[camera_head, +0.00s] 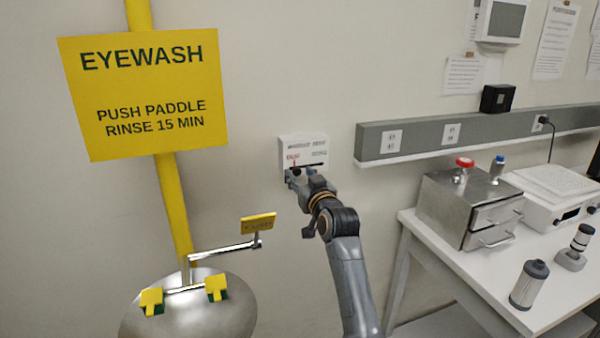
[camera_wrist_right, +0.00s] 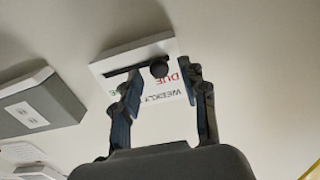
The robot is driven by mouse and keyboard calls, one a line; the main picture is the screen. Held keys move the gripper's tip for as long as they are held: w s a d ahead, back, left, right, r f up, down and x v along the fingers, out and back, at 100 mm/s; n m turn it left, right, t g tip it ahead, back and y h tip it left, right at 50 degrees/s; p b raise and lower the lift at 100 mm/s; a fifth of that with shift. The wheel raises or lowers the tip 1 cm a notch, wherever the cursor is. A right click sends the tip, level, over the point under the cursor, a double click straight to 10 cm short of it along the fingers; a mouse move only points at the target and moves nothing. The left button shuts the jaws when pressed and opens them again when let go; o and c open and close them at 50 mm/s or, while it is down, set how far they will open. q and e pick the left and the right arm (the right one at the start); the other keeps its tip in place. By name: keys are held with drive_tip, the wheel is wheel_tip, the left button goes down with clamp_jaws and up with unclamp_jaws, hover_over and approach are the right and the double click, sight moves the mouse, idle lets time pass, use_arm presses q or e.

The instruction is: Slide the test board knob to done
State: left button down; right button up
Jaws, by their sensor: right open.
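The test board (camera_head: 303,148) is a small white panel on the wall, with red lettering at its left and a dark slot along its lower part. It also shows in the right wrist view (camera_wrist_right: 140,65), turned over, with red "DUE" at the right and partly hidden green letters at the left. The round dark knob (camera_wrist_right: 159,69) sits at the DUE end of the slot. My right gripper (camera_wrist_right: 159,74) is open, its fingers on either side of the knob in the picture; I cannot tell whether they touch it. In the head view the right gripper (camera_head: 300,176) covers the board's lower edge.
An eyewash basin (camera_head: 190,315) with a yellow-tagged paddle arm (camera_head: 258,224) and yellow sign (camera_head: 145,95) stands left. A grey wall rail (camera_head: 420,140) runs right of the board. A white table (camera_head: 440,240) with a metal box (camera_head: 450,205) stands right.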

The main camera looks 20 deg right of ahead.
sight(320, 162)
drive_tip(key=shift+w, duration=0.35)
clamp_jaws()
drive_tip(key=d, duration=0.7)
drive_tip(key=shift+d+b, duration=0.4)
drive_tip(key=shift+a+r, duration=0.1)
drive_tip(key=shift+a, duration=0.05)
